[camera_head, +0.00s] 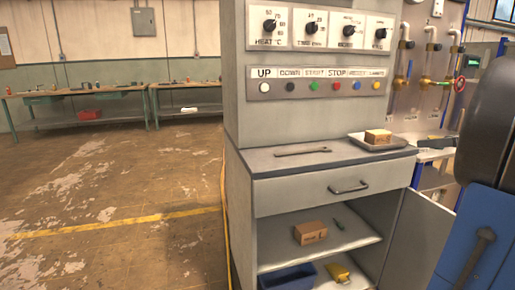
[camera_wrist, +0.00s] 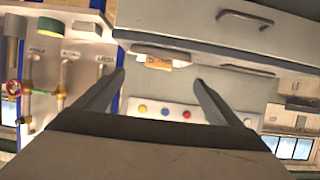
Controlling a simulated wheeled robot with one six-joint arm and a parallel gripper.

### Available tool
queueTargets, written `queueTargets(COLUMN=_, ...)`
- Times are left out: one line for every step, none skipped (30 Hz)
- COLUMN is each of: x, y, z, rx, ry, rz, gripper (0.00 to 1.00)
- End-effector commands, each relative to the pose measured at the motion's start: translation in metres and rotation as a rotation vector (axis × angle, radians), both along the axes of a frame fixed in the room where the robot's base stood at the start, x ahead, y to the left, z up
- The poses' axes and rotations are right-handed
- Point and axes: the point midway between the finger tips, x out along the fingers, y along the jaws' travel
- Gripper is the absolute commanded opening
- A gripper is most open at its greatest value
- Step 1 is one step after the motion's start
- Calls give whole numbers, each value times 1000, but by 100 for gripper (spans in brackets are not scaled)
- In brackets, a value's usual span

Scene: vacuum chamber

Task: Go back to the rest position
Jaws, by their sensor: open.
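My gripper (camera_wrist: 158,77) shows in the wrist view with its two fingers spread wide apart and nothing between them. The wrist picture is upside down. Beyond the fingers are the cabinet's drawer front (camera_wrist: 190,22), a tan block (camera_wrist: 158,63) on its tray and coloured buttons on the panel. In the head view, the grey control cabinet (camera_head: 262,190) stands in the centre. The gripper's fingers do not show in the head view.
The cabinet top holds a wrench (camera_head: 303,151) and a tray (camera_head: 378,145) with the block. Its lower door (camera_head: 418,243) hangs open, with a box (camera_head: 310,232) and blue bin (camera_head: 287,278) inside. Pipes and valves (camera_head: 430,65) are at right. Floor at left (camera_head: 110,190) is clear.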

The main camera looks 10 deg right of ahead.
Motion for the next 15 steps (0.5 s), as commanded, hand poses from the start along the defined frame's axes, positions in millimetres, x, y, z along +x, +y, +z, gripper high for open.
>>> queueTargets(x=4, y=4, z=3, rx=-9, ry=-11, rz=-1, gripper=89)
queueTargets(x=6, y=5, z=5, rx=-15, ry=-17, rz=-5, gripper=89)
queueTargets(x=9, y=7, z=7, rx=-25, ry=-26, rz=-10, gripper=89)
queueTargets(x=12, y=8, z=8, rx=-31, ry=-33, rz=-13, gripper=89)
queueTargets(x=14, y=9, z=10, rx=-36, ry=-41, rz=-16, gripper=89)
queueTargets(x=17, y=11, z=12, rx=-47, ry=-51, rz=-22, gripper=89)
queueTargets(x=20, y=12, z=15, rx=-54, ry=-58, rz=-27, gripper=89)
queueTargets(x=22, y=14, z=17, rx=-61, ry=-67, rz=-32, gripper=89)
queueTargets(x=26, y=17, z=19, rx=-72, ry=-79, rz=-38, gripper=89)
queueTargets(x=29, y=19, z=22, rx=-81, ry=-88, rz=-45, gripper=89)
queueTargets(x=31, y=20, z=24, rx=-90, ry=-97, rz=-51, gripper=89)
queueTargets(x=35, y=23, z=28, rx=-101, ry=-111, rz=-61, gripper=89)
queueTargets(x=38, y=26, z=30, rx=-110, ry=-121, rz=-66, gripper=89)
queueTargets(x=41, y=28, z=33, rx=-120, ry=-132, rz=-76, gripper=89)
queueTargets(x=45, y=32, z=37, rx=-133, ry=-146, rz=-88, gripper=89)
